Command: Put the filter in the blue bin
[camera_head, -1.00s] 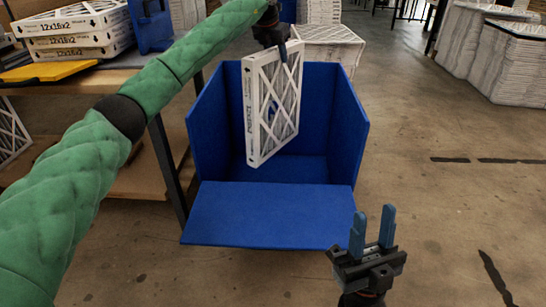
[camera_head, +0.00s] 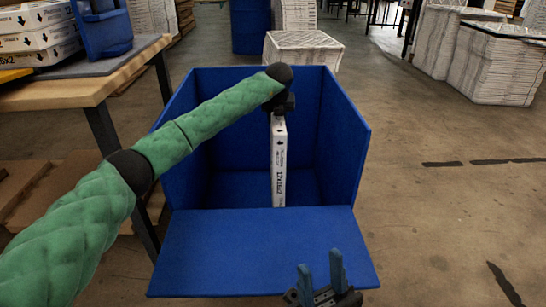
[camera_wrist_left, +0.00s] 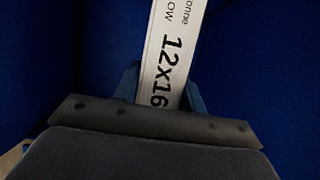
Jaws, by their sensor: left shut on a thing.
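The filter (camera_head: 279,165) is a thin white-edged panel with black print, seen edge-on and upright inside the blue bin (camera_head: 342,135). The bin's front flap (camera_head: 262,250) is folded down. My left gripper (camera_head: 278,112) is shut on the filter's top end, within the bin's opening; the arm partly hides it. In the left wrist view the filter's printed edge (camera_wrist_left: 162,65) sits between the fingers, with blue walls around. I cannot tell whether the filter's bottom touches the bin floor. My right gripper (camera_head: 320,278) is open and empty in front of the flap, its base cut off by the frame.
A wooden table (camera_head: 100,85) at the left holds stacked boxed filters (camera_head: 40,40) and a blue holder (camera_head: 104,28). A wrapped stack (camera_head: 303,52) stands behind the bin. More stacks (camera_head: 490,60) are at the far right. The floor right of the bin is clear.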

